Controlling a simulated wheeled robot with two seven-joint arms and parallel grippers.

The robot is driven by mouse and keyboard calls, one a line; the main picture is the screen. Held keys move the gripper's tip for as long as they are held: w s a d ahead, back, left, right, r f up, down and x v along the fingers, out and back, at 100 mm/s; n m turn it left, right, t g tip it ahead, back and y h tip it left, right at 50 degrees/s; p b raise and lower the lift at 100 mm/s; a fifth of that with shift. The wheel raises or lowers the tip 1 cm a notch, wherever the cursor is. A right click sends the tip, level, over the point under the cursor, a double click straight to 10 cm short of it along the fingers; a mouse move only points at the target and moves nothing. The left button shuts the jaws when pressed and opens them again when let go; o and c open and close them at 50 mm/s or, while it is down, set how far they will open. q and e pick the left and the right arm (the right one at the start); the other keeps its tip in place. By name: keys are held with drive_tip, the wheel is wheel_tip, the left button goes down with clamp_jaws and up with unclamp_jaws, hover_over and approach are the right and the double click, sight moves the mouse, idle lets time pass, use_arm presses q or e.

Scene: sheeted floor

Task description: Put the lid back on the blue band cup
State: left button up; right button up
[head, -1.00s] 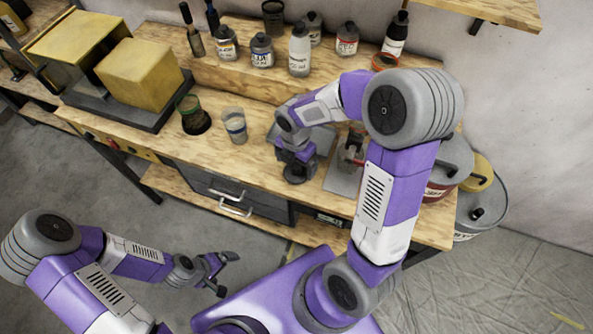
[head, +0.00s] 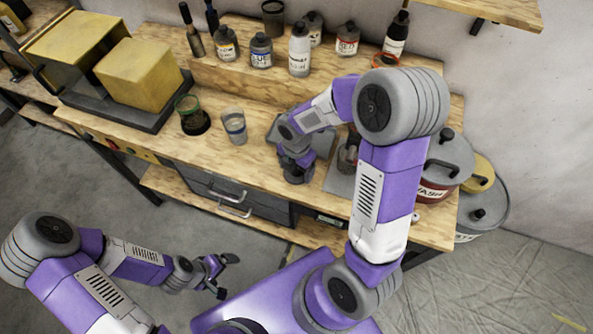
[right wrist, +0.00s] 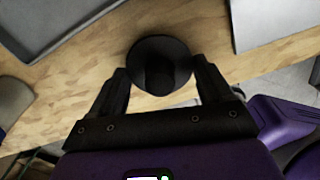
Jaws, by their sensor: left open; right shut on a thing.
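The blue band cup (head: 235,127) is a clear cup with a blue band, standing open on the wooden bench in the head view. A pale rounded thing with a bit of blue at the left edge of the right wrist view may be this cup. My right gripper (head: 297,176) is low over the bench, to the right of the cup and apart from it. It is shut on a dark round lid (right wrist: 158,62) with a knob, seen between its fingers in the right wrist view. My left gripper (head: 224,276) is open and empty, in front of the bench.
A green-rimmed cup (head: 192,115) with dark contents stands left of the blue band cup. A grey tray (right wrist: 45,25) and a pale plate (right wrist: 275,22) lie near the lid. Bottles (head: 300,50) line the raised shelf. A red drum (head: 440,175) stands at right.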

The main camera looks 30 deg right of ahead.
wheel_tip(320, 180, up, 10)
drive_tip(key=shift+r+p, duration=0.1)
drive_tip(key=shift+p, duration=1.05)
